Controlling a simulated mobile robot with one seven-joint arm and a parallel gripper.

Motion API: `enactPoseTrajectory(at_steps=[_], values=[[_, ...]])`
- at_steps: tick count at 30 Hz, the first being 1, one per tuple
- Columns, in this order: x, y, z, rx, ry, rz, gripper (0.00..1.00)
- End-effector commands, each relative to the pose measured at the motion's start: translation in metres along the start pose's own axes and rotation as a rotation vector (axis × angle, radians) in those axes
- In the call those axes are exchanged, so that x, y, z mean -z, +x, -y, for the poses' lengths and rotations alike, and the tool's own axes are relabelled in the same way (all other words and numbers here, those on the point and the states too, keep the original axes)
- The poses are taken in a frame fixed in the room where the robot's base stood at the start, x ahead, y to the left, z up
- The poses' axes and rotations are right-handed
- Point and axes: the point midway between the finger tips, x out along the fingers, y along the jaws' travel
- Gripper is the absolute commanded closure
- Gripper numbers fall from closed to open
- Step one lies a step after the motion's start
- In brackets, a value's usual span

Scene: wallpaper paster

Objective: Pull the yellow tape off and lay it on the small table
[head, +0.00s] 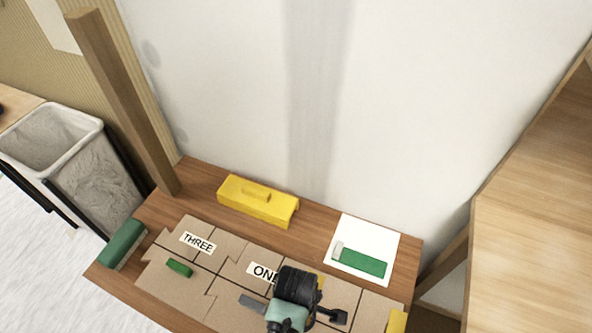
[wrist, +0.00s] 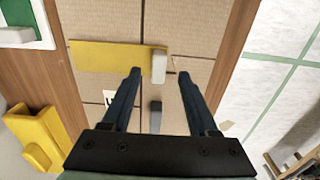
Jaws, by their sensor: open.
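The yellow tape is a flat strip (wrist: 105,57) lying across the far part of the brown panelled board in the wrist view. A pale grey tab (wrist: 159,65) stands at its right end. In the head view, my arm hides most of this strip. My gripper (wrist: 159,72) is open and empty, with its fingertips on either side of the tab in the picture; I cannot tell whether they touch it. In the head view my gripper (head: 330,308) is over the board. The brown wooden table (head: 205,190) carries the board; I cannot tell if it is the small table.
A yellow toolbox (head: 258,203) and a white sheet (head: 352,232) with a green piece lie beyond the board. A green block (head: 122,243) is at the left edge. A wooden post (head: 125,105), a bin (head: 85,165) and a pale wooden surface (head: 530,220) flank the table.

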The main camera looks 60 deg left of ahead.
Motion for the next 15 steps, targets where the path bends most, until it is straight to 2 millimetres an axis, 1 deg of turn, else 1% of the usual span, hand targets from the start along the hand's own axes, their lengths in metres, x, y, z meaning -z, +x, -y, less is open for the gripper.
enactPoseTrajectory(at_steps=[1, 6, 15], values=[[0.0, 0.01, 0.0, 0.0, -0.001, 0.0, 0.4], [0.0, 0.024, 0.0, -0.001, 0.0, 0.0, 0.4], [0.0, 0.027, -0.001, -0.002, 0.001, 0.0, 0.4]])
